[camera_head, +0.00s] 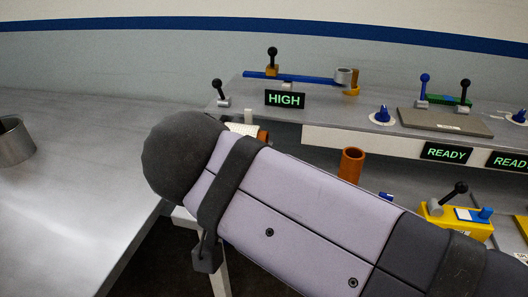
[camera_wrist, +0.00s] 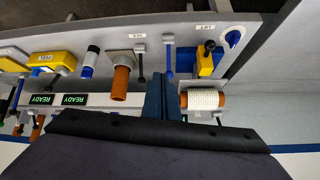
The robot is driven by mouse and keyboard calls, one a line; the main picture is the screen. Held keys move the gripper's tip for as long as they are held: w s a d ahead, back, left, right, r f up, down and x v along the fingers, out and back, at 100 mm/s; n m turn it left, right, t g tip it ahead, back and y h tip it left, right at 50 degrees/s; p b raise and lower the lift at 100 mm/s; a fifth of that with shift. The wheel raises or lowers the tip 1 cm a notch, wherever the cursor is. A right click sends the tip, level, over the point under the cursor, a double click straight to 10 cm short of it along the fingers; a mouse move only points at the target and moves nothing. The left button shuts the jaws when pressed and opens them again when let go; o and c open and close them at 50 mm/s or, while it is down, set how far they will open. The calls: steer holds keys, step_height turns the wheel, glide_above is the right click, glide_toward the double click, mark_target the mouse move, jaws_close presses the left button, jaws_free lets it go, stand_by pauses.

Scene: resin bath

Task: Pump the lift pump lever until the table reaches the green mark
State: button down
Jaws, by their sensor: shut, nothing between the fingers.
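In the head view my arm hides the gripper. I cannot make out the lift table or green mark.
A HIGH sign (camera_head: 285,99) and a READY sign (camera_head: 445,153) are lit. An orange tube (camera_head: 351,165) stands near my arm. A white roll with orange ends (camera_wrist: 203,99) is right of my fingers. The grey bench (camera_head: 75,190) on the left is mostly bare.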

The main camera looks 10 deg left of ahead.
steer(key=w+d+r+m+g+h+p, duration=0.1)
steer(key=w+d+m+g+h+p, duration=0.3)
steer(key=w+p, duration=0.5)
steer(key=w+d+r+m+g+h+p, duration=0.1)
steer(key=w+d+g+p, duration=0.1)
steer(key=w+d+p, duration=0.75)
steer(key=shift+g+y, duration=0.7)
steer(key=a+f+p, duration=0.2)
steer(key=a, duration=0.1)
steer(key=a+f+p, duration=0.1)
steer(key=a+p, duration=0.1)
steer(key=shift+w+a+f, duration=0.2)
steer(key=shift+a+f, duration=0.05)
steer(key=shift+f, duration=0.05)
steer(key=w+a+r+n+y, duration=0.2)
steer(key=a+n, duration=0.3)
steer(key=a, duration=0.3)
steer(key=shift+w+a+t+y, duration=0.25)
steer(key=shift+t+y, duration=0.05)
steer(key=shift+y, duration=0.6)
steer(key=shift+n, duration=0.3)
